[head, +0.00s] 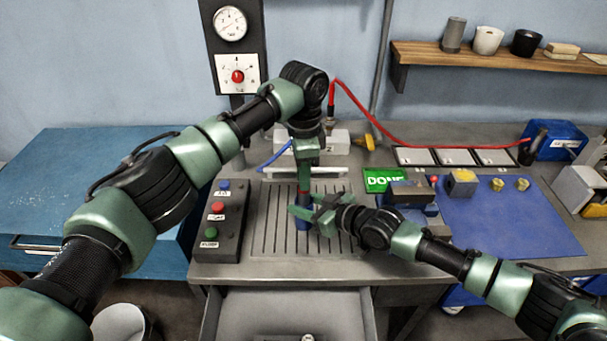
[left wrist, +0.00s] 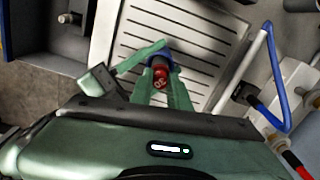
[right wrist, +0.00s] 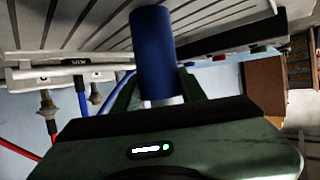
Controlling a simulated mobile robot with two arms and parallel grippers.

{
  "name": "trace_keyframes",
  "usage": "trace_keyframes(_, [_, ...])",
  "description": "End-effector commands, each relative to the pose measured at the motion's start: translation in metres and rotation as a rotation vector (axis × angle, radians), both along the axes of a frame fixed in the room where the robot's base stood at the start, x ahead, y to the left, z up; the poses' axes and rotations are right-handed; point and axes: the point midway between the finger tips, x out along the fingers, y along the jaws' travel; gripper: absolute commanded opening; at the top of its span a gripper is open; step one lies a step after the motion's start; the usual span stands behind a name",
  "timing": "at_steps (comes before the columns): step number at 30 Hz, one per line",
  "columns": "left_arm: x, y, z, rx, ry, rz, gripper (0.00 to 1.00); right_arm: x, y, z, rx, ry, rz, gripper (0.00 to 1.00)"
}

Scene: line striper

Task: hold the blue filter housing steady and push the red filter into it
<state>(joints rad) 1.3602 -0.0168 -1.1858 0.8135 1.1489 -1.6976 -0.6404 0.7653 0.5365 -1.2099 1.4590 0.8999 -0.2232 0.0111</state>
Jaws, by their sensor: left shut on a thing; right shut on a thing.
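The blue filter housing (head: 304,223) stands on the slotted grey plate. It shows as a blue cylinder in the right wrist view (right wrist: 152,50). My right gripper (head: 308,211) comes in from the right and is shut around it. My left gripper (head: 304,182) points down from above and is shut on the red filter (left wrist: 160,76). In the left wrist view the red filter lines up with the blue housing's round mouth (left wrist: 152,57). I cannot tell how deep the filter sits. My right gripper's green fingers hide part of the housing in the head view.
A button box (head: 218,220) stands left of the slotted plate (head: 265,215). A green sign reading DONE (head: 384,180) lies behind my right wrist. A blue mat (head: 510,230) with yellow parts lies at the right. An open drawer (head: 290,310) juts out in front.

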Motion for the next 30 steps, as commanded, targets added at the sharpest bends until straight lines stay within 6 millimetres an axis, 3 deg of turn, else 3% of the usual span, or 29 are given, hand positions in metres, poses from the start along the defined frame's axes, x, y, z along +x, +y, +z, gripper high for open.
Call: trace_keyframes(30, [0.0,0.0,-0.018,0.0,0.001,0.001,0.0,0.0,0.0,0.0,0.001,-0.001,0.0,0.0])
